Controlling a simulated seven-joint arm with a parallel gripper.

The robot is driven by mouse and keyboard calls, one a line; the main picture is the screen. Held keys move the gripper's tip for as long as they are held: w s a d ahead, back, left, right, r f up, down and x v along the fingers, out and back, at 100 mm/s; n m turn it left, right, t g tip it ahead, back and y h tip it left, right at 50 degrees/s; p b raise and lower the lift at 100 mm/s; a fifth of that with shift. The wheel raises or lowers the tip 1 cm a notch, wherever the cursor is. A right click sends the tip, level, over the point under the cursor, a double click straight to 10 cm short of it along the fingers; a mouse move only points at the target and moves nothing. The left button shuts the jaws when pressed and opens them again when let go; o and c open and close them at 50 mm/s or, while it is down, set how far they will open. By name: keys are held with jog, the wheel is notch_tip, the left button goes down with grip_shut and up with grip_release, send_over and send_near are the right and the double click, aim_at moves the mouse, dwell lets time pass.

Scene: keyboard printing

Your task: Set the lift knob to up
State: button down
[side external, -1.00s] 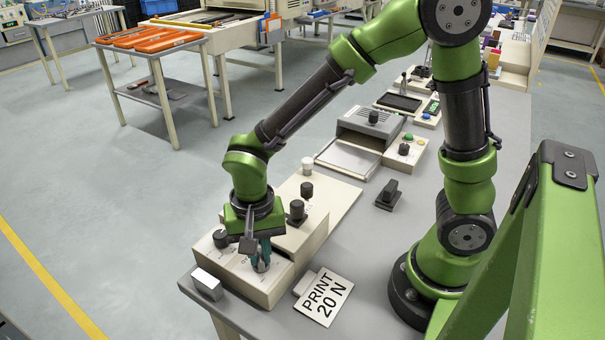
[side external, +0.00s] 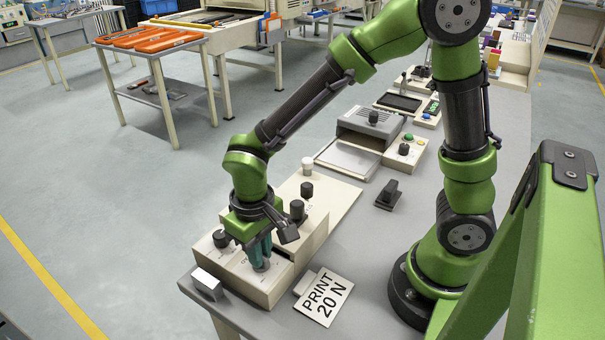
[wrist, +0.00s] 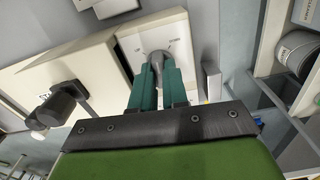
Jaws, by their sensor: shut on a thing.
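My gripper (side external: 261,258) is low over the front panel of the cream machine (side external: 248,284) at the table's near left corner. Its teal fingers are closed on a grey knob, whose base shows between the fingertips in the side view. In the wrist view the grey knob (wrist: 157,60) sits between the fingers of my gripper (wrist: 158,88) on the cream panel. The fingers hide part of the knob.
Another black knob (side external: 221,238) is on the same panel to the left. More black knobs (side external: 297,210) stand on the raised part behind. A small metal block (side external: 206,284) is at the panel's left end. A "PRINT 20 N" card (side external: 323,297) lies to the right.

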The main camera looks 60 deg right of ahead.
jog(key=n, duration=0.5)
jog(key=shift+n, duration=2.5)
jog(key=c, duration=1.1)
grip_release()
jog(key=shift+c, duration=0.2)
notch_tip(320, 180, up, 17)
